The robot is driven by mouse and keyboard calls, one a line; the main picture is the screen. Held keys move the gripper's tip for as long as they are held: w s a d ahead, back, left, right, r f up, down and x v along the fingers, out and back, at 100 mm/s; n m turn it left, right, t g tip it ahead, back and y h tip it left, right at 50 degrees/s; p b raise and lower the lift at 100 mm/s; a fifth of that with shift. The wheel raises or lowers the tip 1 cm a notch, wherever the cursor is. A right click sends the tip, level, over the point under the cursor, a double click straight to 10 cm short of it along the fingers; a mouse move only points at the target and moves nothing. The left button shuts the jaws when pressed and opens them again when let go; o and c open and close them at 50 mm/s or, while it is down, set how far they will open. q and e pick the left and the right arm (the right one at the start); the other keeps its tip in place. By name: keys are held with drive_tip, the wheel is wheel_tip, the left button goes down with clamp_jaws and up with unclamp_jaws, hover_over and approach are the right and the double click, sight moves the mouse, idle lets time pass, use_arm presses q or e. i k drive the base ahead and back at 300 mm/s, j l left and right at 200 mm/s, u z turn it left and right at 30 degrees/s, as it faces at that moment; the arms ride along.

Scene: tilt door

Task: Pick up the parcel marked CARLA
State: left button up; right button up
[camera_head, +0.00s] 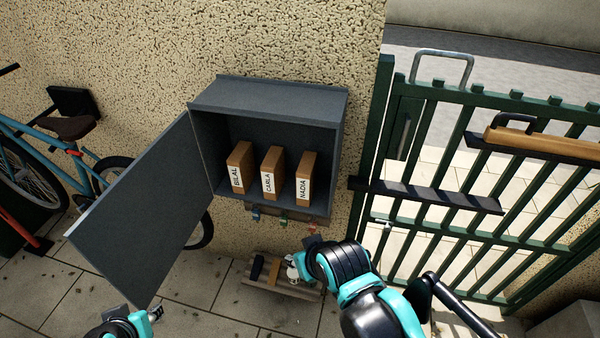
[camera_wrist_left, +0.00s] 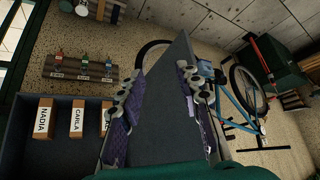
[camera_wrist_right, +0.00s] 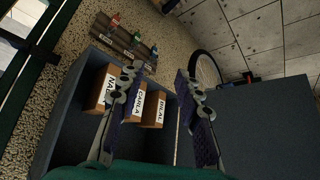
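The parcel marked CARLA (camera_head: 270,173) is a brown box with a white label. It stands upright in the grey wall box (camera_head: 268,95), between the BILAL (camera_head: 239,168) and NADIA (camera_head: 305,179) parcels. It shows in the left wrist view (camera_wrist_left: 77,120) and right wrist view (camera_wrist_right: 140,101). My right gripper (camera_head: 309,244) is below and in front of the box; its fingers are open and empty in its wrist view (camera_wrist_right: 158,85). My left gripper (camera_head: 156,314) is by the door's lower corner. Its fingers are open (camera_wrist_left: 158,88), with the door between them in view; contact is unclear.
The box's grey door (camera_head: 150,205) stands open to the left. A low wooden bench (camera_head: 258,287) is below. A green gate (camera_head: 455,190) stands right, and a blue bicycle (camera_head: 75,150) leans left.

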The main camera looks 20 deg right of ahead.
sight(272, 167)
drive_tip(key=l+z, duration=0.1)
drive_tip(key=l, duration=0.9)
drive_tip(key=i+l, duration=0.2)
drive_tip(key=i, duration=0.2)
drive_tip(key=i+l, duration=0.25)
drive_tip(key=i, duration=0.15)
drive_tip(key=z, duration=0.05)
